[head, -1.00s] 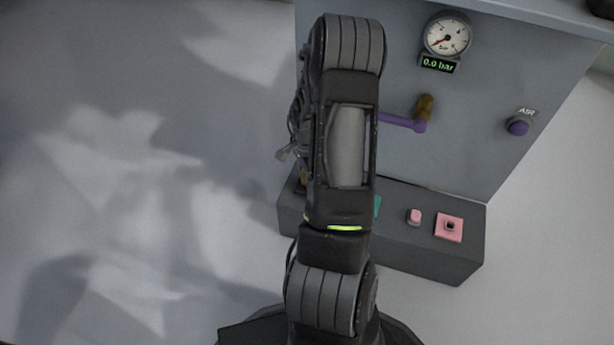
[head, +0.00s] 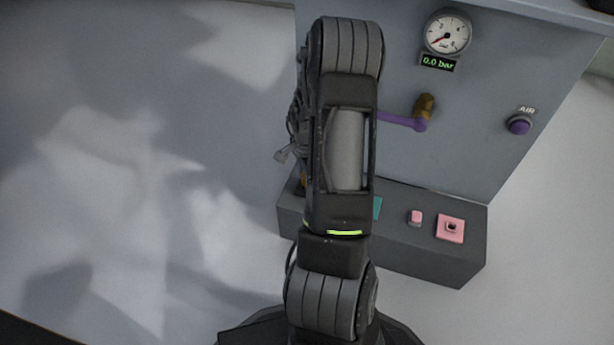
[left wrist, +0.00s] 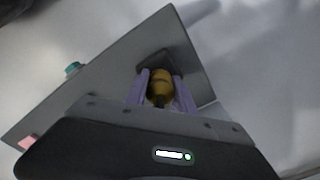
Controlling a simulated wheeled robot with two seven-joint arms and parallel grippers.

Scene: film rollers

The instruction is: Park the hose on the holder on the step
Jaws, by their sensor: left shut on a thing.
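The dark grey step (head: 430,258) stands at the foot of the grey panel, and its top also shows in the left wrist view (left wrist: 110,75). My left gripper (left wrist: 162,82) has purple fingers and is shut on the brass end of the hose (left wrist: 160,90). A dark holder (left wrist: 152,58) on the step shows just beyond the brass end. I cannot tell whether the brass end is seated in it or only over it. In the head view my arm hides the gripper and most of this corner. The rest of the hose is hidden. My right gripper is not in view.
The step carries a teal piece (left wrist: 73,68), a pink button (head: 416,218) and a pink square piece (head: 450,228). Floor at left is clear.

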